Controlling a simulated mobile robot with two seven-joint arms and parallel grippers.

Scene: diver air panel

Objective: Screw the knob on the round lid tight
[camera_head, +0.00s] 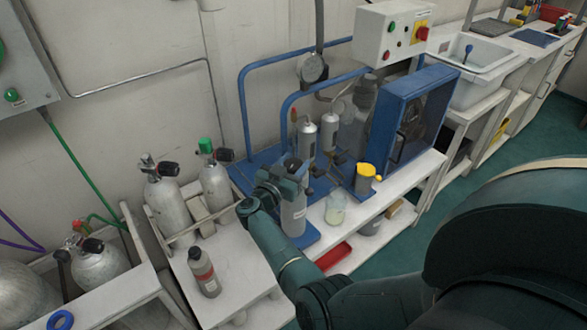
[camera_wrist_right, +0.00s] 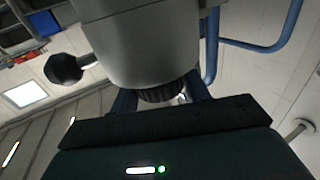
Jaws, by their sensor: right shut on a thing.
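A grey cylinder (camera_head: 293,216) with a label stands upright at the front of the blue compressor base. My right gripper (camera_head: 294,168) is at its top end, and the gripper hides most of the lid in the head view. The fingers are shut on the knob. My left gripper is not in view.
A yellow-topped canister (camera_head: 368,171), a clear jar (camera_head: 335,210) and a blue-framed box (camera_head: 405,120) stand right of the cylinder. Blue tube rails (camera_head: 262,67) rise behind. Gas cylinders (camera_head: 168,205) and a grey bottle (camera_head: 204,272) stand at left.

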